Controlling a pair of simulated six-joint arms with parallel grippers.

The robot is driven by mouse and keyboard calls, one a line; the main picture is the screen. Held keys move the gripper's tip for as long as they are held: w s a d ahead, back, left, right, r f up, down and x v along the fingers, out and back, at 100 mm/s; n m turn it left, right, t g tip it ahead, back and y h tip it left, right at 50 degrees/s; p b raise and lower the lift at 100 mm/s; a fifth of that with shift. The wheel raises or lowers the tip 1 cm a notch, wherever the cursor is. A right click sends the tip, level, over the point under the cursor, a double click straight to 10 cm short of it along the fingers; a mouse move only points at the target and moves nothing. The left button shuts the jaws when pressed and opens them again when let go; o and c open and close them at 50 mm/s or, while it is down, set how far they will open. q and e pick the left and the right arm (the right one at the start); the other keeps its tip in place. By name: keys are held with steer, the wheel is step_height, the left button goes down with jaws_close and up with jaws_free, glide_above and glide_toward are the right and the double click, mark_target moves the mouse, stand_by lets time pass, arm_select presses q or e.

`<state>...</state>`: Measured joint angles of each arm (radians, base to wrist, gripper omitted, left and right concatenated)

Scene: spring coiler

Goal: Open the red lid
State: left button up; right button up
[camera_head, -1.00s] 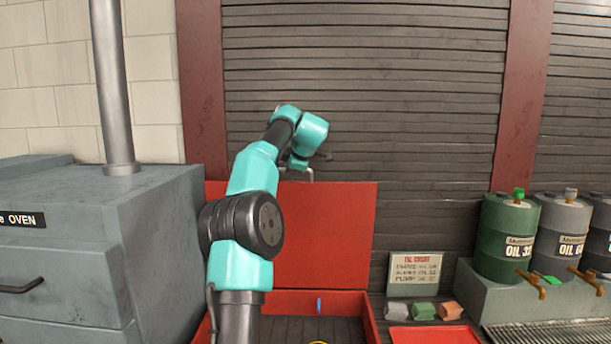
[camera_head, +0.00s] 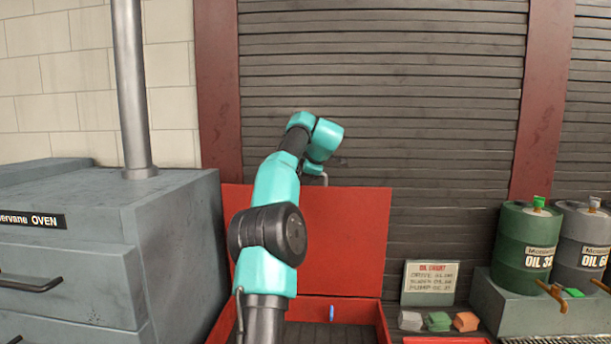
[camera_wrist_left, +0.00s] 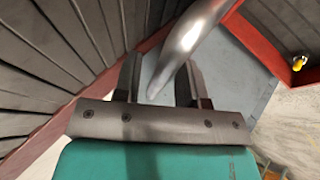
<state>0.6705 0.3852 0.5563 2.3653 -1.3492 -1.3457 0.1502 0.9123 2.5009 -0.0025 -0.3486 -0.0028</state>
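The red lid (camera_head: 345,240) stands upright, raised at the back of the red box (camera_head: 384,325), whose dark inside is visible. My left arm reaches in front of the lid, and its gripper (camera_head: 326,172) is at the lid's top edge. A curved silver handle (camera_wrist_left: 185,45) shows large in the left wrist view. It passes between the two dark fingers of the left gripper (camera_wrist_left: 158,85), which stand apart with slim gaps beside it. Firm contact cannot be made out. My right gripper is not in view.
A grey oven (camera_head: 75,250) stands close on the left. To the right are an oil chart (camera_head: 430,283), small coloured blocks (camera_head: 438,321) and oil drums (camera_head: 526,245) on a grey ledge. A slatted shutter (camera_head: 430,110) is behind the lid.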

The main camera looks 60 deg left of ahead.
arm_select(q)
steer(key=v, duration=1.7)
steer(key=shift+d, duration=0.2)
steer(key=shift+r, duration=0.15)
